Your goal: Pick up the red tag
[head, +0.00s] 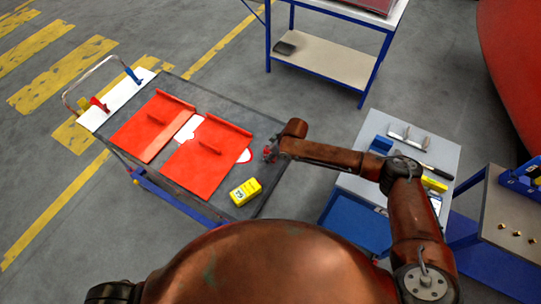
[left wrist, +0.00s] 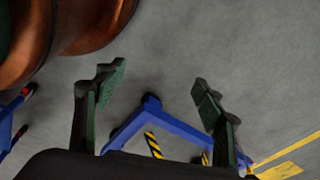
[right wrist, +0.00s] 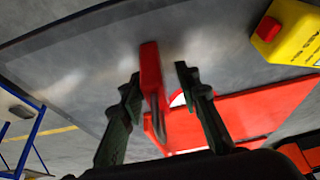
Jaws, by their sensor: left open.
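My right gripper (right wrist: 158,75) is above the cart, to the right of the red panels; it also shows in the head view (head: 268,154). In the right wrist view an upright red piece (right wrist: 152,80), which looks like the red tag, stands between its fingers. It is close to the left finger, with a narrow gap showing toward the right finger. I cannot tell whether it is gripped. In the head view that spot is tiny and partly hidden. My left gripper (left wrist: 155,85) is open and empty above the floor, and is not visible in the head view.
The dark cart top (head: 270,185) carries two red panels (head: 205,160), white pieces beneath them and a yellow box (head: 245,191). A white board (head: 118,100) with red and blue parts is at its left end. A tool table (head: 440,150) stands at the right.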

